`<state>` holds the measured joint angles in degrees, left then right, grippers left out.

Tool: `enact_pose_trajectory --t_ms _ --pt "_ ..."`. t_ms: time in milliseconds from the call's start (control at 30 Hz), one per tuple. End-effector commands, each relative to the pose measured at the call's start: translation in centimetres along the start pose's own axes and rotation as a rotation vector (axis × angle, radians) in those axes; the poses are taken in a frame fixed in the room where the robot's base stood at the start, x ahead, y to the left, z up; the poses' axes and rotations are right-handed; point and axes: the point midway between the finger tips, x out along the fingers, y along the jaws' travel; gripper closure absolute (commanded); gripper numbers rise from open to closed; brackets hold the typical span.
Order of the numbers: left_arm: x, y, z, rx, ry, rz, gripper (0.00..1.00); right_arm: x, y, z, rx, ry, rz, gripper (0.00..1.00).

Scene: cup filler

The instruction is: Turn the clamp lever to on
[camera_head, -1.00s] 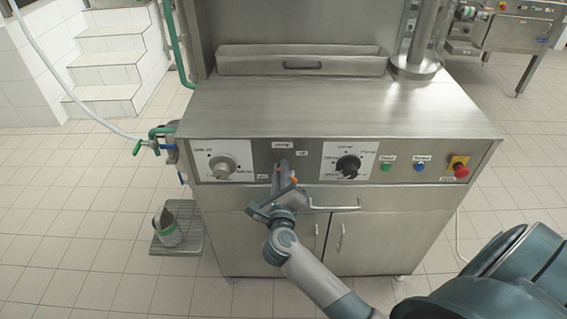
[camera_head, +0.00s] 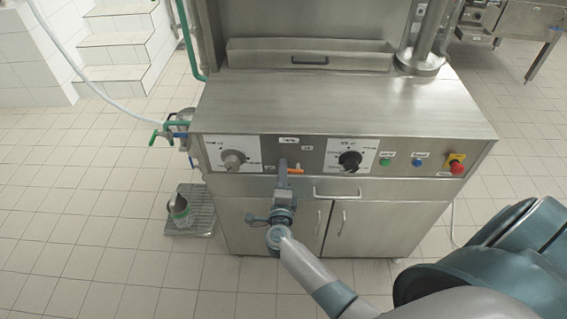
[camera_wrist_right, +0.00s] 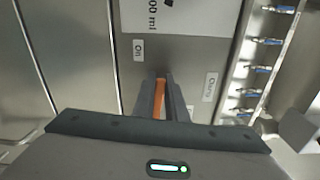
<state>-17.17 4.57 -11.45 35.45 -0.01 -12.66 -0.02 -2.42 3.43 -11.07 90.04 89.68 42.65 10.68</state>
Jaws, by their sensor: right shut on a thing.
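The clamp lever has an orange handle (camera_head: 296,171) on the machine's front panel, between the two dials. In the head view the orange part points to the right, below the small labels. My right gripper (camera_head: 283,169) reaches up to it from below and is shut on it. In the right wrist view the orange lever (camera_wrist_right: 159,96) lies between the two dark fingers of the gripper (camera_wrist_right: 164,98). The "On" label (camera_wrist_right: 139,50) is to the upper left of the lever and the "Clamp" label (camera_wrist_right: 210,87) to its right. The fingers hide part of the lever. My left gripper is not in view.
A grey dial (camera_head: 232,160) is left of the lever and a black dial (camera_head: 350,160) right of it. Green and blue buttons and a red emergency stop (camera_head: 456,164) are further right. A drawer handle (camera_head: 337,194) sticks out close to my right gripper.

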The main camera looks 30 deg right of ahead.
Motion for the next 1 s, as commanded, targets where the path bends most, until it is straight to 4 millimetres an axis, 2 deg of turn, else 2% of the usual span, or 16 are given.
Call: enact_pose_trajectory --t_ms 33,300,733,767,800,833,1000 --pt "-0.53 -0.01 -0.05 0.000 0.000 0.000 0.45 -0.03 -0.03 0.10 -0.027 -0.001 0.003 1.00" --pt "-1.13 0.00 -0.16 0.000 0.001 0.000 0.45 -0.04 0.58 0.08 -0.114 -0.001 0.002 1.00" --pt "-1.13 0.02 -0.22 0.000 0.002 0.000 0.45 -0.05 0.74 0.03 -0.127 -0.002 0.002 1.00" --pt "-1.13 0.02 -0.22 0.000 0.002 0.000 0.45 -0.05 0.74 0.03 -0.127 -0.002 0.002 0.84" --pt "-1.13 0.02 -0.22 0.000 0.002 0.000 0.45 -0.05 0.74 0.03 -0.127 -0.002 0.002 0.74" --pt "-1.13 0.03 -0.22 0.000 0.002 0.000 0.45 -0.05 0.74 0.03 -0.127 -0.002 0.002 0.70" --pt "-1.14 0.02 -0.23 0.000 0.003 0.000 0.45 -0.02 0.68 -0.01 -0.126 -0.001 0.001 0.70"
